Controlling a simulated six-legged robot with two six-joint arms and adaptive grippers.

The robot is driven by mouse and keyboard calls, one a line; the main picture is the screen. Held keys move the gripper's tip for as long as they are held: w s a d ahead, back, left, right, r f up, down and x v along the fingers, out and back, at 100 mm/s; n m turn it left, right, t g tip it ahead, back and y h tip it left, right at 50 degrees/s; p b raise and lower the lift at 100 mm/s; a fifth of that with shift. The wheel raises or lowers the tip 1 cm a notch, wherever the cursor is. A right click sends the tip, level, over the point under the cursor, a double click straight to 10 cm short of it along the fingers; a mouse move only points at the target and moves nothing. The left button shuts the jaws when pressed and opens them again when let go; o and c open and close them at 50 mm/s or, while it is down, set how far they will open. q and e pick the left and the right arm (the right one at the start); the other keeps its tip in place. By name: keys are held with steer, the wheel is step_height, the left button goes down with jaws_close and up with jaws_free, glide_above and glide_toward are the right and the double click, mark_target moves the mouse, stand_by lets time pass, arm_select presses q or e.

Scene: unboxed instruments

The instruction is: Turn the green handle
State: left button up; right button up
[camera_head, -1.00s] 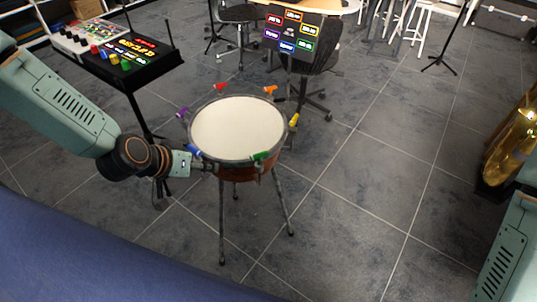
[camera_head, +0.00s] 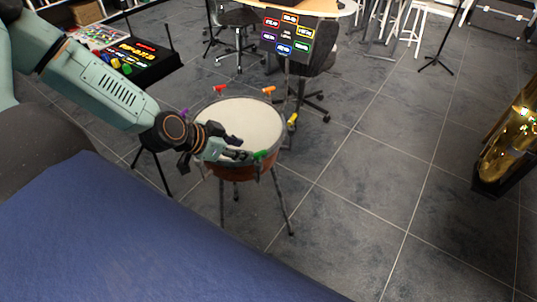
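The green handle (camera_head: 261,155) is on the near right rim of a kettle-shaped drum (camera_head: 255,112) with a cream head. My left gripper (camera_head: 243,149) reaches in from the left over the near part of the drum. Its dark fingers look spread apart and point right, toward the green handle. The lower finger is close to the handle; I cannot tell whether it touches. Nothing shows between the fingers. My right gripper is out of view.
Red (camera_head: 221,87), orange (camera_head: 268,90), yellow (camera_head: 292,119) and purple handles sit around the drum rim. A sign (camera_head: 287,35) with coloured labels stands behind. A black stand with electronics (camera_head: 140,60) is at left, a brass instrument (camera_head: 508,140) at right. Floor right of the drum is clear.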

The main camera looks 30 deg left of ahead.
mark_target(258, 154)
arm_select(q)
steer(key=w+d+f+m+b, duration=0.1)
steer(key=b, duration=0.1)
steer(key=w+d+f+m+b, duration=0.1)
steer(key=f+b, duration=0.1)
steer(key=b, duration=0.1)
steer(key=shift+w+f+b, duration=0.1)
steer(key=shift+w+b, duration=0.1)
steer(key=shift+b, duration=0.1)
steer(key=shift+w+f+b, duration=0.2)
steer(key=shift+w+b, duration=0.05)
steer(key=shift+b, duration=0.1)
steer(key=shift+w+f+b, duration=0.6)
steer(key=shift+f+b, duration=0.15)
steer(key=shift+b, duration=0.25)
steer(key=shift+w+d+f+b, duration=0.25)
steer(key=shift+w+d+b, duration=0.2)
steer(key=shift+b, duration=0.1)
steer(key=shift+a, duration=0.15)
